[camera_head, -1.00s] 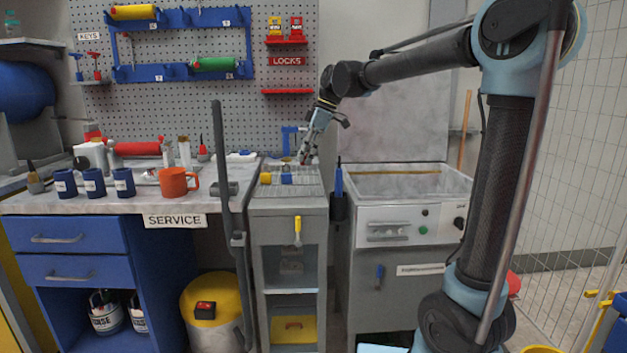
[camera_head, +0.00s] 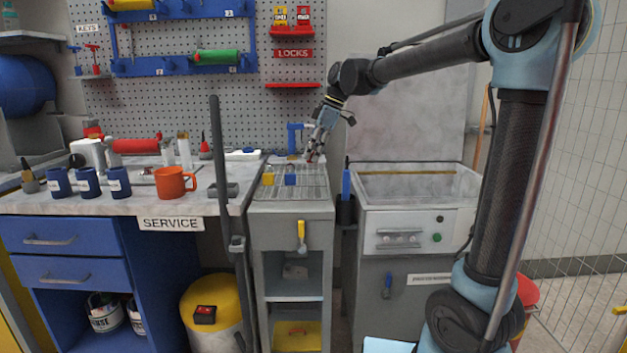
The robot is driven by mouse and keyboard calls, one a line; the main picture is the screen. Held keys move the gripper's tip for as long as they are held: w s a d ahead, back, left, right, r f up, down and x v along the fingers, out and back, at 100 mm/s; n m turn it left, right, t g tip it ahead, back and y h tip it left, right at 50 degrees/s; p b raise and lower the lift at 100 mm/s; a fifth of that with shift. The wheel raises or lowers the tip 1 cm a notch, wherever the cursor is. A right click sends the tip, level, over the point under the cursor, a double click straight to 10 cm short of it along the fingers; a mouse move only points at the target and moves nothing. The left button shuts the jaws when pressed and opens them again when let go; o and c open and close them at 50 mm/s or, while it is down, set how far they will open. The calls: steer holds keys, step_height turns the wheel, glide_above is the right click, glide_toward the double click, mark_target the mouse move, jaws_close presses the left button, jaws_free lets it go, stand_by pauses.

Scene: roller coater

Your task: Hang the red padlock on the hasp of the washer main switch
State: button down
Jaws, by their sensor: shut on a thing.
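My gripper (camera_head: 314,148) points down above the back right of the wire rack on the grey cabinet. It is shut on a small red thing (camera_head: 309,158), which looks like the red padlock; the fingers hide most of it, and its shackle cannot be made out. The washer (camera_head: 408,220) stands to the right of the cabinet, with a black button (camera_head: 440,218) and a green button (camera_head: 437,238) on its front. The main switch and its hasp are not visible now; my arm covers the right part of the panel.
A yellow padlock (camera_head: 268,179) and a blue padlock (camera_head: 290,179) lie on the wire rack (camera_head: 310,190). A blue-handled tool (camera_head: 346,184) stands in a dark holder between cabinet and washer. An upright grey post (camera_head: 222,170) stands left of the cabinet.

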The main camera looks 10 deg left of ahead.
steer(key=shift+f, duration=3.55)
steer(key=shift+f, duration=0.1)
steer(key=c, duration=1.5)
jaws_free()
steer(key=shift+s+f, duration=0.1)
steer(key=shift+c, duration=0.2)
steer(key=v, duration=1.7)
steer(key=shift+r, duration=0.2)
